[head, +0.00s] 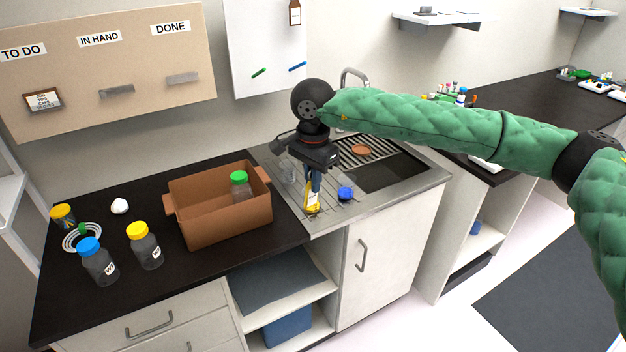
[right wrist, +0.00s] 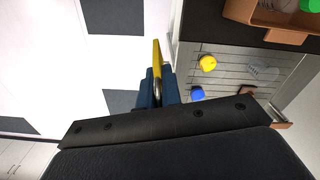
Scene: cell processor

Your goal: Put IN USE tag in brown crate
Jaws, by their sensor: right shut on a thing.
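My right gripper (head: 314,190) is shut on a yellow tag (head: 311,205), which hangs below its fingers. The tag has a pale face, but its lettering cannot be read. In the right wrist view the tag (right wrist: 157,55) is seen nearly edge-on between the blue fingers (right wrist: 157,88). The gripper is over the sink's drainboard, to the right of the brown crate and apart from it. The brown crate (head: 228,218) stands open on the dark counter, and its corner shows in the right wrist view (right wrist: 262,15). My left gripper is not in view.
A bottle with a green cap (head: 239,178) is in the crate. Bottles with blue (head: 89,245) and yellow (head: 137,232) caps stand left of the crate.

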